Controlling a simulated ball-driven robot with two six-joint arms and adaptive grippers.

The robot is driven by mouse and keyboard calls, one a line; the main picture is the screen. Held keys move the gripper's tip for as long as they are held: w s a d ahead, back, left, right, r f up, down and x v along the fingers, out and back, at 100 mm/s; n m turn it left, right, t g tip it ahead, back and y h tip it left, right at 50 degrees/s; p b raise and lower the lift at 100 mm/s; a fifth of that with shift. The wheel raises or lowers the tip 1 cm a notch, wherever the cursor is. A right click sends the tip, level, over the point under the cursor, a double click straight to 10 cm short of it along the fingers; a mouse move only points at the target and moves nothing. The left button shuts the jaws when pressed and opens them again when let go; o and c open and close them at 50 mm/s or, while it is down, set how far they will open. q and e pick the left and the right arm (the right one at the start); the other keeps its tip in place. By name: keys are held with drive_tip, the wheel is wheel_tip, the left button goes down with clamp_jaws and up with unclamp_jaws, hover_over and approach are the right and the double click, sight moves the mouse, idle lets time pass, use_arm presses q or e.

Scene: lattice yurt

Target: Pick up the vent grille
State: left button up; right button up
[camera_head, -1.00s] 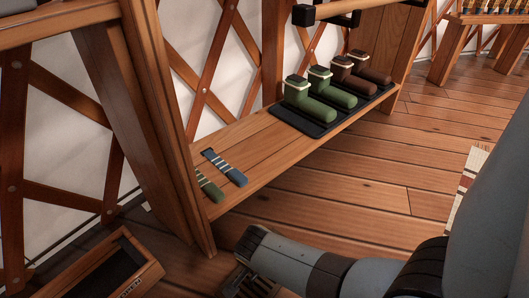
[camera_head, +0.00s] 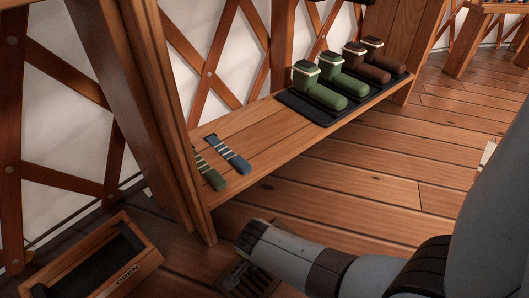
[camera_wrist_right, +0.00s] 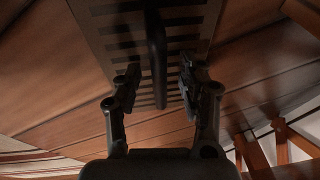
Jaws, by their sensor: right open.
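The vent grille (camera_head: 262,281) is a slatted metal plate on the plank floor, partly covered by my right forearm in the head view. In the right wrist view the grille (camera_wrist_right: 105,22) fills the upper middle, with dark slots and a dark raised bar (camera_wrist_right: 156,50) along its centre line. My right gripper (camera_wrist_right: 160,84) is open, one finger on each side of the bar, with gaps between the fingers and the bar. Whether the fingertips touch the plate cannot be told. In the head view my right fingers are hidden. My left gripper is not in view.
A low wooden shelf (camera_head: 260,135) holds green and brown boots on a black mat (camera_head: 290,101) and two striped, sock-like items (camera_head: 229,157). A wooden box marked OPEN (camera_head: 147,256) stands at lower left. A thick post (camera_head: 165,130) rises beside it. Open floor lies right of the shelf.

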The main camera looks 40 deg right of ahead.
drive_tip(key=shift+f, duration=0.25)
idle(0.3)
clamp_jaws()
idle(0.5)
